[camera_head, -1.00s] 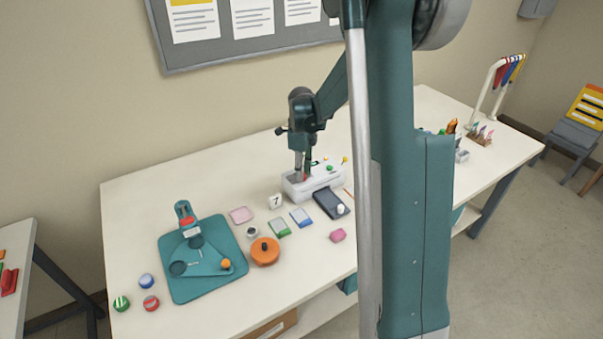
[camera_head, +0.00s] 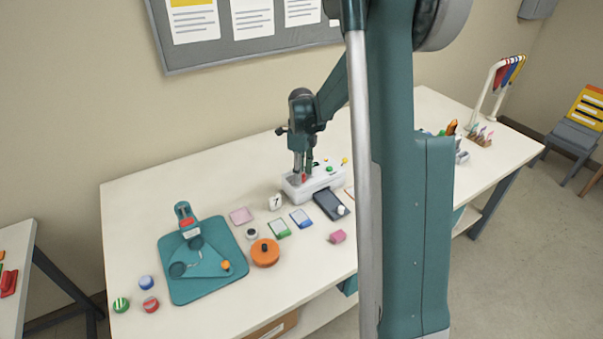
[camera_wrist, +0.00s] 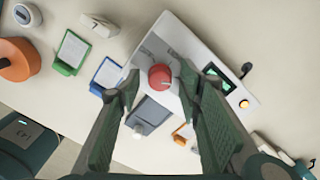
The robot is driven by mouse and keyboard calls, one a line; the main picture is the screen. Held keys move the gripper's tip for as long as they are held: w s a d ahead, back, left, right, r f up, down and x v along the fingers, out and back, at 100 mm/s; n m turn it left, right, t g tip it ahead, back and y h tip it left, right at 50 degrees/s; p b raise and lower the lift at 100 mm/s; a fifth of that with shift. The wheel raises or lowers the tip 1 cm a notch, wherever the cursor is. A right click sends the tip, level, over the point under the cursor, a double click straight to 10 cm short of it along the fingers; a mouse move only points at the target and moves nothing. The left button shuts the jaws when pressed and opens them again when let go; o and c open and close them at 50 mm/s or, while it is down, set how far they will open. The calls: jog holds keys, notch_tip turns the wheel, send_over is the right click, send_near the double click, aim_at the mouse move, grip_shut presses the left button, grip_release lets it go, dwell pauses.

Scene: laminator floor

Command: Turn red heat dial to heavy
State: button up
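The red heat dial (camera_wrist: 160,77) is a round knob on the top of the white laminator (camera_wrist: 205,58), seen from above in the wrist view. In the head view the laminator (camera_head: 325,179) stands near the back of the table, with the dial (camera_head: 304,178) partly hidden at my gripper's tips. My gripper (camera_wrist: 158,78) is open, one fingertip on each side of the dial. A gap shows between the dial and each finger in the wrist view. The dial's marks and pointer cannot be read.
A dark device (camera_head: 330,204) lies in front of the laminator. An orange round container (camera_head: 265,252) and teal board (camera_head: 205,287) are farther left.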

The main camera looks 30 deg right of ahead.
jog(key=shift+r, duration=0.1)
notch_tip(320, 180, up, 12)
dwell(0.7)
dwell(0.3)
